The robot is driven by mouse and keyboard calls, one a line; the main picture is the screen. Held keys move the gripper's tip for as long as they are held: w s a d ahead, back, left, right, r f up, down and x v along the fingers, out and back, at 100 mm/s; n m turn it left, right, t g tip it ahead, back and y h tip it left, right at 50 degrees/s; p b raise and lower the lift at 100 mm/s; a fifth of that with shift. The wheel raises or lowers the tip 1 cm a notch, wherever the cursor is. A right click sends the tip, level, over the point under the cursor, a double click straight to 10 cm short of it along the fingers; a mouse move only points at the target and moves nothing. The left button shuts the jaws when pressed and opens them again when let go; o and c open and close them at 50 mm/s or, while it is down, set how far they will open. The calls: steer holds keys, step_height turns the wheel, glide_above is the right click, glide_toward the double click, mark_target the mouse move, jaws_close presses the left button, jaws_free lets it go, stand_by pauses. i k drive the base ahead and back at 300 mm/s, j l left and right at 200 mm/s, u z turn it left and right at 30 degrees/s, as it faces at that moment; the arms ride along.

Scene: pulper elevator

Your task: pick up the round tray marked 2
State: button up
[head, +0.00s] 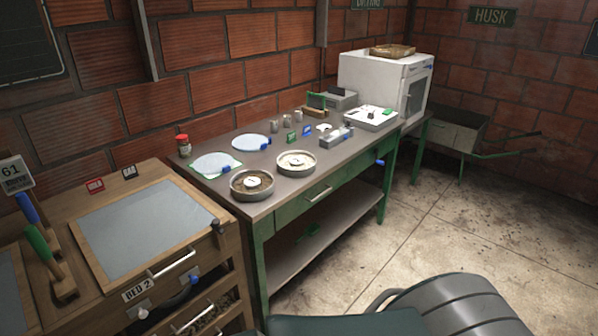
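Two round metal trays stand side by side near the front edge of the green workbench. The nearer-left round tray (252,192) holds brown beans and a white round marker at its middle. The other round tray (296,171) sits just behind and to its right, holds paler beans and also has a white marker. The marks are too small for me to read, so I cannot tell which one is 2. Both trays lie flat and apart from any gripper. My gripper is not in view.
Two pale blue discs (251,142) and a red-lidded jar (184,146) stand behind the trays. A white scale (370,117) and a white oven (372,78) are farther right. A wooden drawer cabinet (190,262) abuts at left. The concrete floor (470,225) is open to the right.

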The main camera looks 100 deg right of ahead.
mark_target(295, 163)
steer(key=k+z, duration=0.1)
steer(key=z, duration=3.45)
steer(key=i+l+z, duration=0.85)
steer(key=i+z, duration=0.2)
steer(key=i+u, duration=0.15)
steer(key=i, duration=0.3)
steer(key=i+l+u, duration=0.15)
steer(key=i, duration=0.3)
steer(key=i+u, duration=0.2)
steer(key=u, duration=0.3)
steer(key=i+u, duration=0.2)
steer(key=u, duration=0.3)
steer(key=i+u, duration=0.15)
steer(key=u, duration=0.35)
steer(key=i+j+u, duration=0.1)
steer(key=i+u, duration=0.25)
steer(key=i+j+u, duration=0.1)
steer(key=u, duration=0.25)
steer(key=i+u, duration=0.35)
steer(key=k+l, duration=0.05)
steer(key=k, duration=0.05)
